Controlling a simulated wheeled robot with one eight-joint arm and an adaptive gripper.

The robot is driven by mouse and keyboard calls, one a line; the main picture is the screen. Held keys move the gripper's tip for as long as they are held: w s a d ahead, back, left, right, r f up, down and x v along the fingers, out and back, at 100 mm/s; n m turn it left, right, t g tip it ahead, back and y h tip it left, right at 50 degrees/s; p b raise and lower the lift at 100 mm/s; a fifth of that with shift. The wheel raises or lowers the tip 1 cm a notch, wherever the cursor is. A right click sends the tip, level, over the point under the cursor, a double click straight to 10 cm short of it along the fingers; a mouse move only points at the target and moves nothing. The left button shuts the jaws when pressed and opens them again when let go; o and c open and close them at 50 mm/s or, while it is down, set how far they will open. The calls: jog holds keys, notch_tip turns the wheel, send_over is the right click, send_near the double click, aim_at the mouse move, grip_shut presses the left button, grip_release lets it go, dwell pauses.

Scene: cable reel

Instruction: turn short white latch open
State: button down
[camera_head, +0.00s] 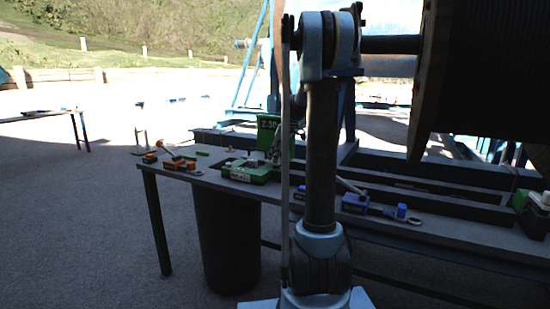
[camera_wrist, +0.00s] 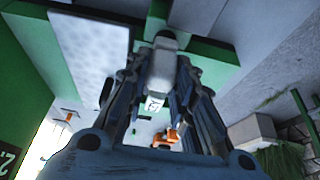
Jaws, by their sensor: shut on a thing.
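In the wrist view a short, pale grey-white latch (camera_wrist: 161,66) stands between the two fingers of my gripper (camera_wrist: 162,84). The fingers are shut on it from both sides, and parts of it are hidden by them. The latch sits in front of a green housing (camera_wrist: 205,52) with a pale grey panel (camera_wrist: 82,42). In the head view a green device with a white label (camera_head: 240,172) lies on the workbench. My gripper is mostly hidden behind my arm there, close to this device.
The dark workbench (camera_head: 215,180) also holds orange tools (camera_head: 176,163) at left and a blue tool (camera_head: 355,203) at right. A green box marked 2.30 (camera_head: 267,128) stands behind the device. A large dark cable reel (camera_head: 480,70) hangs at upper right.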

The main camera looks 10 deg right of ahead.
jog(key=shift+w+d, duration=0.1)
jog(key=c, duration=1.4)
grip_release()
jog(key=shift+o, duration=0.2)
jog(key=v, duration=1.2)
jog(key=s+a+f+m+h, duration=0.1)
jog(key=s+a+f+m, duration=0.3)
jog(key=s, duration=0.7)
jog(key=s+d+f+m+h, duration=0.1)
jog(key=s+f, duration=0.4)
jog(key=s, duration=0.6)
jog(key=s+a+f+m+h, duration=0.1)
jog(key=s+a+f+m, duration=0.3)
jog(key=s, duration=0.6)
jog(key=s+d+f+m, duration=0.1)
jog(key=s+d+f, duration=0.2)
jog(key=s+f, duration=0.6)
notch_tip(320, 180, down, 2)
jog(key=shift+s+f+m+h, duration=0.15)
jog(key=shift+s+m+h, duration=0.25)
